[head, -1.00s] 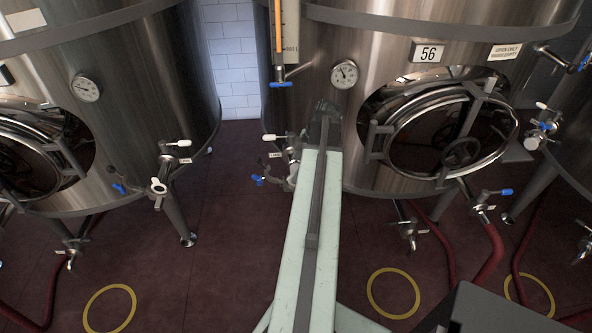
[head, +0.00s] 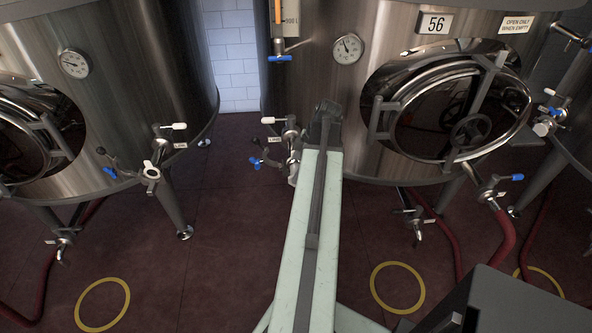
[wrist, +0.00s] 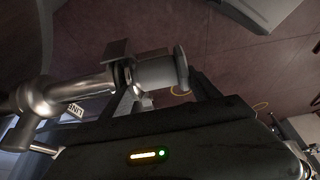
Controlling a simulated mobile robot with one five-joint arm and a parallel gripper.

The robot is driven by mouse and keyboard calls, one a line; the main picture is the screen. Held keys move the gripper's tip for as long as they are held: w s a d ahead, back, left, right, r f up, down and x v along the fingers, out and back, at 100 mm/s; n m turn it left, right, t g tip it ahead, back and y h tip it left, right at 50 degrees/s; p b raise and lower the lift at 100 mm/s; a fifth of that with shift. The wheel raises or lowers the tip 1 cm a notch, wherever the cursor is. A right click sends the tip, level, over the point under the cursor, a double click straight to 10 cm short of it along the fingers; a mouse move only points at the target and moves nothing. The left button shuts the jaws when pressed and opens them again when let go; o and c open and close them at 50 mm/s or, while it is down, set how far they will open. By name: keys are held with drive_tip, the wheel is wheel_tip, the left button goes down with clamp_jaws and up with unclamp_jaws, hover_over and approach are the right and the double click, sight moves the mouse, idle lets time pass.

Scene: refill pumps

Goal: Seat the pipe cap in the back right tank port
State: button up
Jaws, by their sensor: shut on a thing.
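The pipe cap (wrist: 158,73) is a pale grey cylinder with a round flange on its right end. In the wrist view it lies in line with a shiny metal pipe stub (wrist: 72,90) tagged LINE. Dark finger parts hide where they meet, so I cannot tell whether the cap is seated. My gripper (wrist: 124,77) is shut on the cap. In the head view my wrist end (head: 324,122) is just right of the tank port (head: 291,142), low on the left side of tank 56 (head: 320,85). The cap is not distinguishable there.
Another steel tank (head: 120,70) with a side valve (head: 153,172) stands at left. Tank 56 has a round hatch (head: 520,105) and valves at right. Red hoses (head: 503,238) run along the floor. The floor between the tanks is open.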

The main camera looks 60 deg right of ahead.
drive_tip(key=shift+d+f, duration=0.15)
drive_tip(key=shift+f, duration=0.1)
drive_tip(key=o, duration=1.7)
drive_tip(key=shift+d+r+p, duration=0.15)
drive_tip(key=shift+r+p, duration=0.3)
drive_tip(key=shift+r, duration=0.05)
drive_tip(key=p+v, duration=0.6)
drive_tip(key=v, duration=0.1)
drive_tip(key=shift+s, duration=0.25)
drive_tip(key=shift+w, duration=0.1)
